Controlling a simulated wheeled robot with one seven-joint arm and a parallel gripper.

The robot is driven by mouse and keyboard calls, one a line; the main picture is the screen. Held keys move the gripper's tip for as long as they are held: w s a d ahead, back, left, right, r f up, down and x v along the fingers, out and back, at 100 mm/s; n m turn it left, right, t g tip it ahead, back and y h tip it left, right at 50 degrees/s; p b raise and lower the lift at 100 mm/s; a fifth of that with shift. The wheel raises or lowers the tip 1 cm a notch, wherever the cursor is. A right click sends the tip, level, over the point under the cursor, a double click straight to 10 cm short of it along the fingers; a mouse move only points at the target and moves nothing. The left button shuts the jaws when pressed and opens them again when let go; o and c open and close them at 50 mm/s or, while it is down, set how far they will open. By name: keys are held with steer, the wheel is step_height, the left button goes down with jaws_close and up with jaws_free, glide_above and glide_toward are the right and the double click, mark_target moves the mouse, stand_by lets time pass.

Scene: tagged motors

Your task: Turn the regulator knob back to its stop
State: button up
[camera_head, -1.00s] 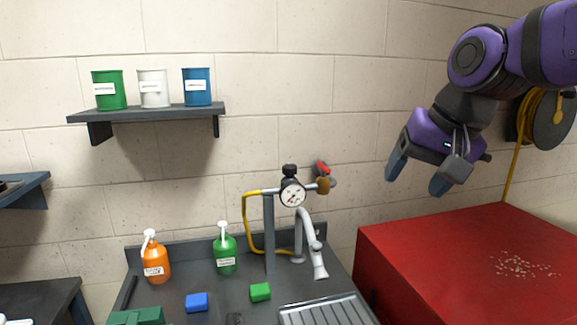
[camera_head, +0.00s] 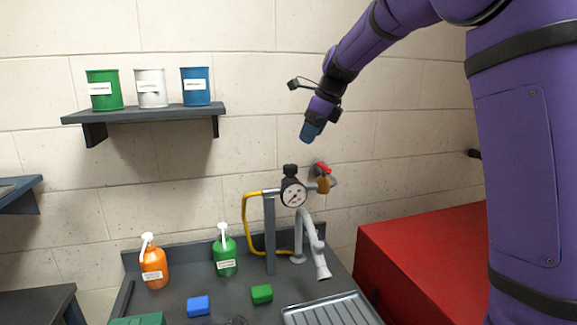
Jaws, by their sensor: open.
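The regulator knob (camera_head: 290,170) is a small black knob on top of the round white gauge (camera_head: 294,194). The gauge sits on a grey post with a horizontal pipe. My gripper (camera_head: 310,133) is up and slightly right of the knob in the picture, apart from it, pointing down. Its blue fingertips overlap in this view, so the gap between them is hidden. Nothing shows held in it.
A red valve handle (camera_head: 323,169) and a brass fitting (camera_head: 323,185) are just right of the gauge. A yellow hose (camera_head: 247,222) loops left. A curved grey faucet (camera_head: 312,240) stands below. Orange (camera_head: 153,266) and green (camera_head: 225,255) bottles stand left. A red cabinet (camera_head: 420,265) is at right.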

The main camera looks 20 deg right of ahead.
mark_target(291, 165)
steer(key=shift+m, duration=0.7)
steer(key=x, duration=0.4)
steer(key=w+x, duration=0.1)
steer(key=x, duration=0.3)
steer(key=w+x, duration=0.1)
steer(key=x, duration=0.3)
steer(key=shift+a+r, duration=0.2)
steer(key=shift+a, duration=0.05)
steer(key=shift+c, duration=0.3)
steer(key=c, duration=0.9)
